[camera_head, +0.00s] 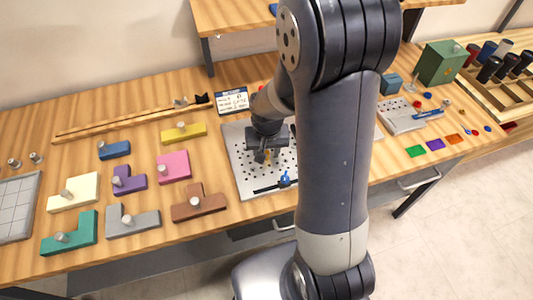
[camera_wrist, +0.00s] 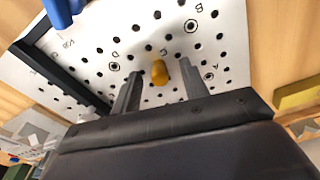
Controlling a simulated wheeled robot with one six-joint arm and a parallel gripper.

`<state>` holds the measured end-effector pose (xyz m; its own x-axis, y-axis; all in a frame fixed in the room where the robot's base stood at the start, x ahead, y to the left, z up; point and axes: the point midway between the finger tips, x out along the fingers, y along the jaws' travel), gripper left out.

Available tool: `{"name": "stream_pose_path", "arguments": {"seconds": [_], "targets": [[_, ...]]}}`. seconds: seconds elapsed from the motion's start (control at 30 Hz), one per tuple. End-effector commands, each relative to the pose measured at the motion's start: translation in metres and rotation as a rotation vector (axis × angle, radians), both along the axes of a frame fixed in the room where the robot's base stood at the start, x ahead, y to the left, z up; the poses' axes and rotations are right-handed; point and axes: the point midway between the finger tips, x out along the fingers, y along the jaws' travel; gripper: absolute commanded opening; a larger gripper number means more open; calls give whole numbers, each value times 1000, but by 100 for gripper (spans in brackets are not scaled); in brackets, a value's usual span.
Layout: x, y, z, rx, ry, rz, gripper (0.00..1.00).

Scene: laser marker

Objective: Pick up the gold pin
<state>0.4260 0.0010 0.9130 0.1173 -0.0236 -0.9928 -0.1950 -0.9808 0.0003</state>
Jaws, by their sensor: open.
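The gold pin (camera_wrist: 159,72) stands on the perforated plate (camera_wrist: 120,22) in the wrist view, between my gripper's two fingers but a little beyond their tips. My gripper (camera_wrist: 161,82) is open, with a finger on each side of the pin and visible gaps to both. In the head view my gripper (camera_head: 264,156) is low over the grey perforated plate (camera_head: 242,172), and a small bit of the gold pin (camera_head: 260,156) seems to show beside it. Whether the fingers touch the plate cannot be told.
A blue piece (camera_head: 284,180) on a black bar stands at the plate's front; the blue part also shows in the wrist view (camera_wrist: 62,10). Coloured knobbed blocks, such as a pink one (camera_head: 174,167), lie left of the plate. A small sign (camera_head: 232,101) stands behind.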

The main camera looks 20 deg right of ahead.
Motion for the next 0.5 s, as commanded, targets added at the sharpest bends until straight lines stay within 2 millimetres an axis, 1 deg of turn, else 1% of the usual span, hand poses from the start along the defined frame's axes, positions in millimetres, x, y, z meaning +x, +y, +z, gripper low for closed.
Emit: {"name": "stream_pose_path", "arguments": {"seconds": [0.27, 0.5], "targets": [[0, 0, -1, 0, -1, 0, 42], [0, 0, -1, 0, -1, 0, 22]]}}
